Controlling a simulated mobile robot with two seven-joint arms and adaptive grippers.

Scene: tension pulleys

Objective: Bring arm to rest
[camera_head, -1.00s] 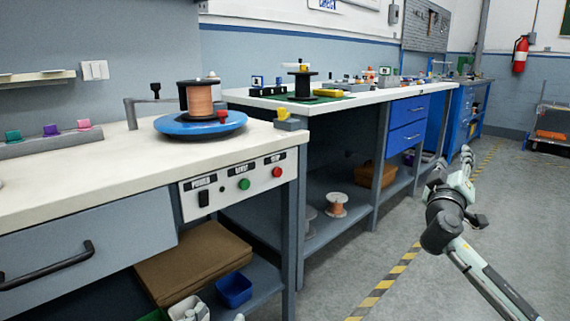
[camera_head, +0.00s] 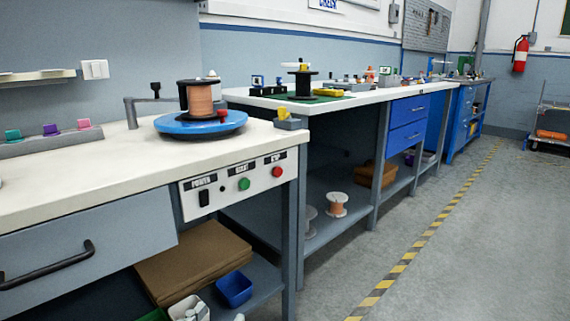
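Neither of my arms and neither gripper shows in the head view now. The near workbench (camera_head: 90,165) has a copper wire spool (camera_head: 200,98) standing on a round blue turntable (camera_head: 170,125). A crank-like metal arm (camera_head: 133,108) with a black knob stands just left of the spool. A control panel (camera_head: 225,188) with a black switch, a green button (camera_head: 244,184) and a red button (camera_head: 277,172) is on the bench front.
A second bench (camera_head: 345,102) with blue drawers (camera_head: 406,125) stands behind, with spools (camera_head: 337,204) on its lower shelf. A blue bin (camera_head: 234,289) sits under the near bench. The grey floor (camera_head: 490,250) at right is clear beside a yellow-black stripe (camera_head: 399,269). A cart (camera_head: 552,120) stands far right.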

